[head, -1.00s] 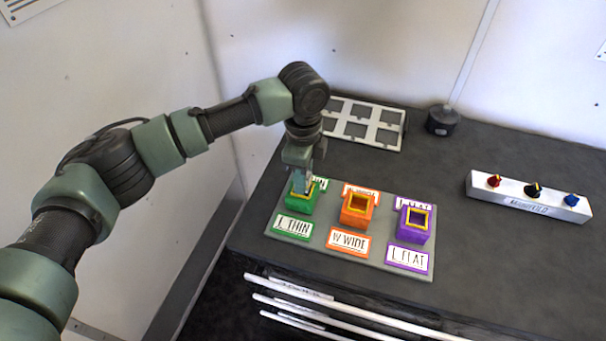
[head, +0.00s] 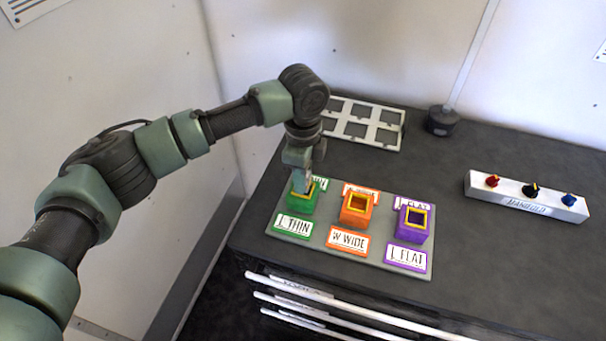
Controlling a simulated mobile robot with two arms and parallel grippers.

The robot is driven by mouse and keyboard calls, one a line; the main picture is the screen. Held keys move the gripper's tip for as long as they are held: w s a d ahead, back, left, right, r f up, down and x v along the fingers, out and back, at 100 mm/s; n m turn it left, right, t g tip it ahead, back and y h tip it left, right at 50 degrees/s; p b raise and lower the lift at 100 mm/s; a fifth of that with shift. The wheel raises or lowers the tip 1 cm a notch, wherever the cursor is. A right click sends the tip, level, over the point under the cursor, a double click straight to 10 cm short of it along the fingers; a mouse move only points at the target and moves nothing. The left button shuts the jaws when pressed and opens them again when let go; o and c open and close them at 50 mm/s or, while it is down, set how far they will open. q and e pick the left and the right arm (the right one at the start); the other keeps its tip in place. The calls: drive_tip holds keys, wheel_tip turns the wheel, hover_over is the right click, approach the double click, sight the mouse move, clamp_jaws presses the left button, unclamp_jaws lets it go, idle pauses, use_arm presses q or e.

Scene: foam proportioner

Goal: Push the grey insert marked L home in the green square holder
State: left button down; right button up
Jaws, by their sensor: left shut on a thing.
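The green square holder (head: 300,203) stands at the left end of a grey board, behind its white label "L THIN" (head: 293,225). My left gripper (head: 301,184) points down right over the holder's yellow-rimmed opening. It is shut on the grey insert, which is mostly hidden by the fingers and the holder. I cannot see the L mark or tell how deep the insert sits. My right gripper is not in view.
An orange holder (head: 356,209) and a purple holder (head: 412,224) stand to the right on the grey board (head: 330,248). A white rack (head: 384,117) with square openings lies behind. A white manifold (head: 525,198) with knobs is at the right. The dark table between is clear.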

use_arm(q)
drive_tip(key=c, duration=1.1)
unclamp_jaws()
drive_tip(key=shift+o, duration=0.2)
drive_tip(key=o, duration=0.3)
drive_tip(key=shift+o, duration=0.2)
drive_tip(key=shift+r, duration=0.1)
wheel_tip(320, 180, up, 6)
drive_tip(key=p, duration=0.7)
